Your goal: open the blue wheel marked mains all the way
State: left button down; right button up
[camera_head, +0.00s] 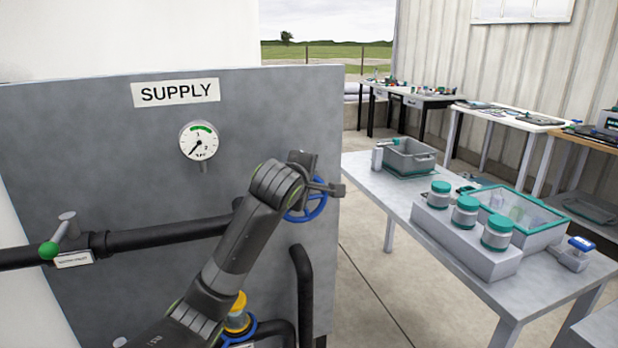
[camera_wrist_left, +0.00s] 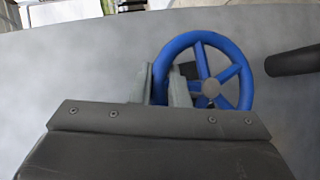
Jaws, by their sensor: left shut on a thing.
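A blue spoked wheel (camera_head: 318,211) stands on the grey supply panel, partly hidden behind my left arm. My left gripper (camera_head: 326,188) is at this wheel. In the left wrist view the wheel (camera_wrist_left: 246,84) shows its rim, spokes and grey hub. There the fingers of my left gripper (camera_wrist_left: 164,84) are shut on the left part of its rim. I see no mains marking on this wheel; its label is hidden or out of view. My right gripper is not in view.
The panel (camera_head: 110,170) carries a SUPPLY sign (camera_head: 176,92), a gauge (camera_head: 199,141), black pipes (camera_head: 170,234) and a green-tipped lever (camera_head: 58,237). A second blue wheel (camera_head: 246,332) sits low under a yellow cap (camera_head: 238,313), partly hidden. A table (camera_head: 385,192) with jars and bins stands right.

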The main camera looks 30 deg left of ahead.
pick_arm(q)
jog(key=shift+f, duration=0.25)
jog(key=c, duration=1.4)
grip_release()
jog(key=shift+w+d+r, duration=0.1)
jog(key=shift+r, duration=0.15)
jog(key=shift+s+r+p, duration=0.15)
jog(key=shift+s+p, duration=0.15)
jog(key=shift+p, duration=0.1)
jog(key=p+v, duration=1.4)
jog(key=v, duration=0.2)
jog(key=shift+s+p, duration=0.35)
jog(key=shift+p, duration=0.05)
jog(key=shift+d, duration=0.15)
